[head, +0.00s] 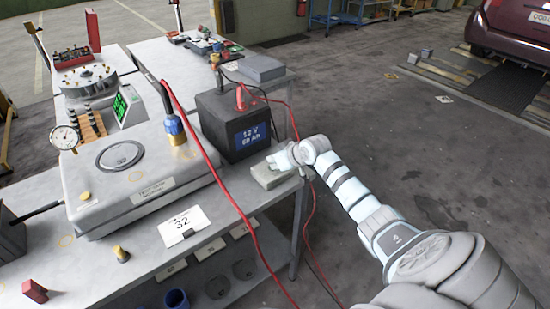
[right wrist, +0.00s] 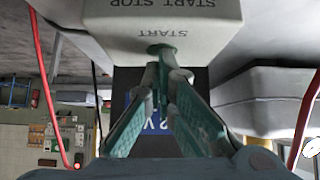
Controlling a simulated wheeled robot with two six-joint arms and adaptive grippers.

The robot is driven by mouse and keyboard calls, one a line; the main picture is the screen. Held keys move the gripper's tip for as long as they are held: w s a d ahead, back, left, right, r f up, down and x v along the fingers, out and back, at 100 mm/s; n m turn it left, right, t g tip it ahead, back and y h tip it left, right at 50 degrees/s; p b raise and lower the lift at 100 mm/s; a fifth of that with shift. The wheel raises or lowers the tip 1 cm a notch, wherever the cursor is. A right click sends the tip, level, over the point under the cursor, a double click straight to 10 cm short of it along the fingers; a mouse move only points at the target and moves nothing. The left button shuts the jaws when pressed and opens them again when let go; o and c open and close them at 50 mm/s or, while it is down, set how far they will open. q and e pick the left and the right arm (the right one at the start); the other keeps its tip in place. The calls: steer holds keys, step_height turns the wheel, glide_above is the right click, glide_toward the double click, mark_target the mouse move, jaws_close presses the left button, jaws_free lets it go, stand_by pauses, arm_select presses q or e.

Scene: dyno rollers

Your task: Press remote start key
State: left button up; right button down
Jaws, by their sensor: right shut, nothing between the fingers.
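The remote is a light grey box (head: 268,176) at the right edge of the bench, beside the black battery. In the right wrist view the remote (right wrist: 195,28) fills the top, with the words START STOP and START upside down. My right gripper (head: 280,159) is shut and empty, with its fingertips at the box. In the right wrist view the closed fingertips (right wrist: 162,52) are right at the START label, over a small green spot that looks like the key. They hide most of it, and I cannot tell whether it is pressed in. My left gripper is not in view.
The battery (head: 230,125), marked 12 V, stands just left of my right gripper. A red cable (head: 222,185) runs across the bench and over its front edge. Open floor lies to the right.

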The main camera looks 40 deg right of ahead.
steer(key=shift+s+f, duration=0.15)
steer(key=shift+f, duration=0.15)
step_height(320, 180, up, 6)
steer(key=p, duration=0.6)
steer(key=shift+s+d+f, duration=0.15)
steer(key=v, duration=0.8)
steer(key=shift+s+p, duration=0.4)
